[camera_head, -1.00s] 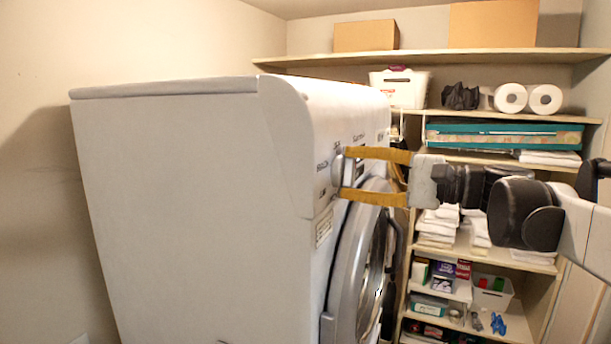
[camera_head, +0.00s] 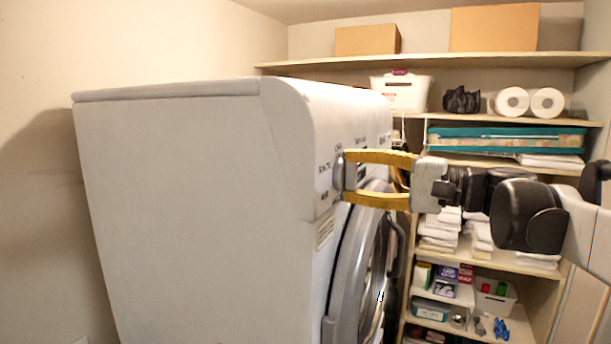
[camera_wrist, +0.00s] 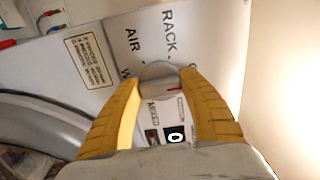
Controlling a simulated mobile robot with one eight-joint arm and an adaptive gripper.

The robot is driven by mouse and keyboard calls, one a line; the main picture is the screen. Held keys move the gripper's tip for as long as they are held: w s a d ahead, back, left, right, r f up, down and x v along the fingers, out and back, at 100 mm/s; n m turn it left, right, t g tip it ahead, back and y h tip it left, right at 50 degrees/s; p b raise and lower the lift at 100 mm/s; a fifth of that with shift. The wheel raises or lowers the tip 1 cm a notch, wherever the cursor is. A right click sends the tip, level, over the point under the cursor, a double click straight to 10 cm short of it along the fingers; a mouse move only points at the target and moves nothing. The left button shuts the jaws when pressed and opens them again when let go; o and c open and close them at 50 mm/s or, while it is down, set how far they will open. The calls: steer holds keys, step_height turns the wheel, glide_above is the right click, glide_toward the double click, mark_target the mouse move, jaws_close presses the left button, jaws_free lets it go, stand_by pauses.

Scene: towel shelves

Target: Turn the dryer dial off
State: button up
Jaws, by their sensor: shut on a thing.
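The white dryer (camera_head: 190,200) stands at the left, with its control panel facing right. Its round grey dial (camera_head: 340,172) sits on the panel above the door. My gripper (camera_head: 350,176) reaches in from the right with its two yellow fingers around the dial, one above and one below. In the wrist view the dial (camera_wrist: 160,72) shows between the fingertips of my gripper (camera_wrist: 160,80), which is shut on it. A short red mark shows on the dial's lower face. Words such as "RACK" and "AIR" are printed around the dial, partly hidden.
The round dryer door (camera_head: 355,275) lies just below my gripper. Shelves (camera_head: 480,165) behind my arm hold towels, paper rolls (camera_head: 530,102), a white bin (camera_head: 400,92) and cardboard boxes (camera_head: 495,28). A plain wall (camera_head: 150,40) is behind the dryer.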

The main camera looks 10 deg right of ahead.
steer(key=o, duration=1.1)
steer(key=shift+o, duration=0.3)
steer(key=shift+w+a, duration=0.1)
steer(key=v, duration=1.2)
